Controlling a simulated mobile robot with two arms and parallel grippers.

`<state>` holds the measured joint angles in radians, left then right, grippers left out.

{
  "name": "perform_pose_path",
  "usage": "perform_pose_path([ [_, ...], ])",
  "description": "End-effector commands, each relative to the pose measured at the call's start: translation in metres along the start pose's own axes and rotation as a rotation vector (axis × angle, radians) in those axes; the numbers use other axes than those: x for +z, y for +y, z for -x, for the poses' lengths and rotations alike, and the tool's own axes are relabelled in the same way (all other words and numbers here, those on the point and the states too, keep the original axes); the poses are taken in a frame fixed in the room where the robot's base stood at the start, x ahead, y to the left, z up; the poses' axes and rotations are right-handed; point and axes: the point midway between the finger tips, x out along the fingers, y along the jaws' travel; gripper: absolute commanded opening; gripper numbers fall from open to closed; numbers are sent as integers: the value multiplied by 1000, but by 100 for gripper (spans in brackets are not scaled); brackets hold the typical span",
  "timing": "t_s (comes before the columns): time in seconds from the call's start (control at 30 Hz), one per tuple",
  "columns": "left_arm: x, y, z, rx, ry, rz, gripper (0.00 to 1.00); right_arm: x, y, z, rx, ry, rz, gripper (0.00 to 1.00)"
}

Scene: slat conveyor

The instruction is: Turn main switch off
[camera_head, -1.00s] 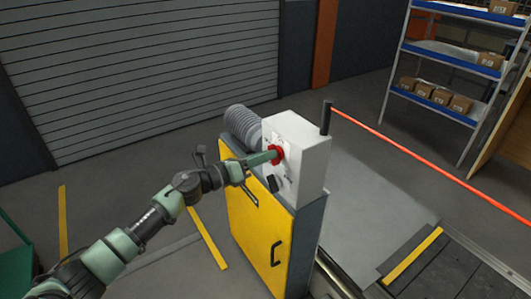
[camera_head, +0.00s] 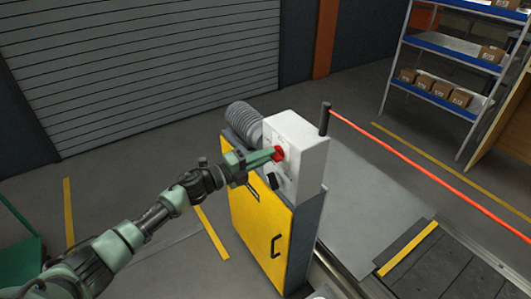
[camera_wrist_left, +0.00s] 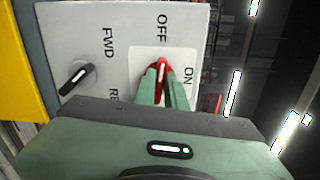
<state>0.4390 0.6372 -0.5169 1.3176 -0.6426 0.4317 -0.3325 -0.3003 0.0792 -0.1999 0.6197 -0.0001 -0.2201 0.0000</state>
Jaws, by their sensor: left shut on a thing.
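The red main switch (camera_head: 278,153) sits on the face of the light grey control box (camera_head: 312,150). My left gripper (camera_head: 272,155) reaches it from the left and is shut on it. In the left wrist view the red switch (camera_wrist_left: 162,70) shows between my green fingers (camera_wrist_left: 161,92), which hide part of it. Its white mark lies roughly in line with the OFF label (camera_wrist_left: 161,28); the ON label (camera_wrist_left: 187,76) is to the right. My right gripper is not in view.
A black selector knob (camera_wrist_left: 76,77) with an FWD label is beside the switch. The box stands on a yellow-fronted cabinet (camera_head: 258,225). A red rail (camera_head: 420,160) runs right from a black post.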

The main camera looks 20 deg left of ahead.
Motion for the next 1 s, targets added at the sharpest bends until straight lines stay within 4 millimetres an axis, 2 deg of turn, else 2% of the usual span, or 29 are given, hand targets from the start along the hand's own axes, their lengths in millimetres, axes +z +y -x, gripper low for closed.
perform_pose_path([
  [0.3,2,0,0,1,-4,124,0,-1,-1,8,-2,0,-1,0],
  [0.87,2,1,0,0,-4,154,0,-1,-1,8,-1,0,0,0],
  [0.9,2,1,0,0,-4,154,20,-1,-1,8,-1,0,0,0],
  [0.97,1,1,0,0,-3,153,34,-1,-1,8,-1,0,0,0],
  [1.0,1,1,0,0,-3,153,34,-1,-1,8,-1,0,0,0],
])
